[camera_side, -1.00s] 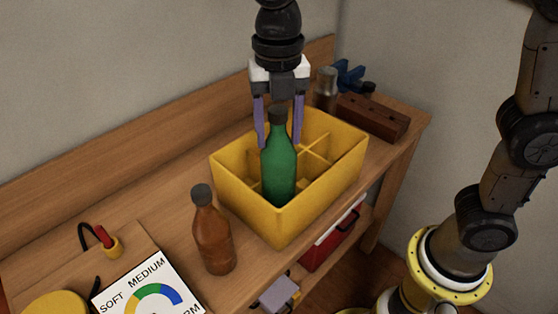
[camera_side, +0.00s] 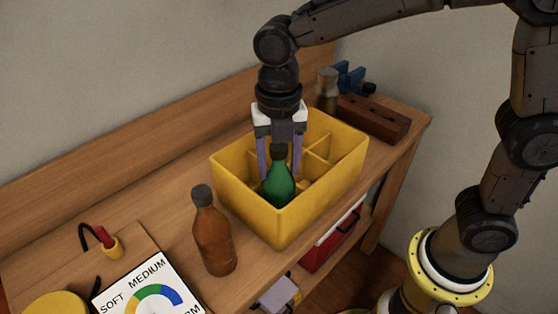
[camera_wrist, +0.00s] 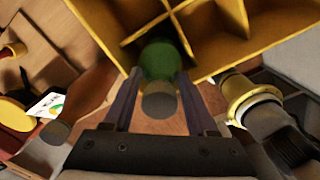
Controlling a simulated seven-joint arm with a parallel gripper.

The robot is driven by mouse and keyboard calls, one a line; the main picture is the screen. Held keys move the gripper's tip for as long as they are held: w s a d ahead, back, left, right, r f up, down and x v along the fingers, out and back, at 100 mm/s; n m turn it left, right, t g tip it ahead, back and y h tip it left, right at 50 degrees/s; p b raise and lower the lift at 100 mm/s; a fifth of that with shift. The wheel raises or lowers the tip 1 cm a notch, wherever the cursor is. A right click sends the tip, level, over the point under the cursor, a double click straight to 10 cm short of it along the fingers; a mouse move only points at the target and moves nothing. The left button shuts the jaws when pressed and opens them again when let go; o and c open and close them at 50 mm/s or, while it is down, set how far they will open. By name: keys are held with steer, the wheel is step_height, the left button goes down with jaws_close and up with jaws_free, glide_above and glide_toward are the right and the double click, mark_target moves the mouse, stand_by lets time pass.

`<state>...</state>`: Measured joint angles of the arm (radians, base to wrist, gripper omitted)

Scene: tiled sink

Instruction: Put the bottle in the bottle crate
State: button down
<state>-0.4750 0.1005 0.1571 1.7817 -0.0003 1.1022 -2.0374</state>
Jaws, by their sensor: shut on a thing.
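The green bottle (camera_side: 279,187) with a dark cap stands about upright, its lower part hidden inside the yellow bottle crate (camera_side: 258,217). It is in a compartment near the crate's front left part. My gripper (camera_side: 280,165) is above the crate with its purple fingers down on both sides of the bottle's neck, shut on it. In the wrist view the green bottle (camera_wrist: 160,62) shows between the fingers (camera_wrist: 160,95), with the crate's dividers (camera_wrist: 185,30) beyond it. Whether the bottle's base touches the crate floor is hidden.
A brown bottle (camera_side: 212,235) with a dark cap stands on the wooden bench just left of the crate. A brown block (camera_side: 373,118) and a metal cylinder (camera_side: 327,88) are behind the crate. A SOFT/MEDIUM dial card (camera_side: 150,290) lies at the front left.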

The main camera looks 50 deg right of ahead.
steer(key=shift+c, duration=1)
jaws_free()
step_height(320, 180, up, 12)
steer(key=shift+r, duration=0.15)
steer(key=s+d+f+m+t, duration=0.2)
steer(key=s+d+f+m, duration=0.2)
steer(key=s+d+m, duration=0.4)
steer(key=s+d+f+m+t, duration=0.3)
steer(key=s+d+m, duration=0.5)
steer(key=m, duration=1.2)
steer(key=shift+d+f+m+t, duration=0.3)
steer(key=shift+d+f+m, duration=0.1)
steer(key=shift+f, duration=0.15)
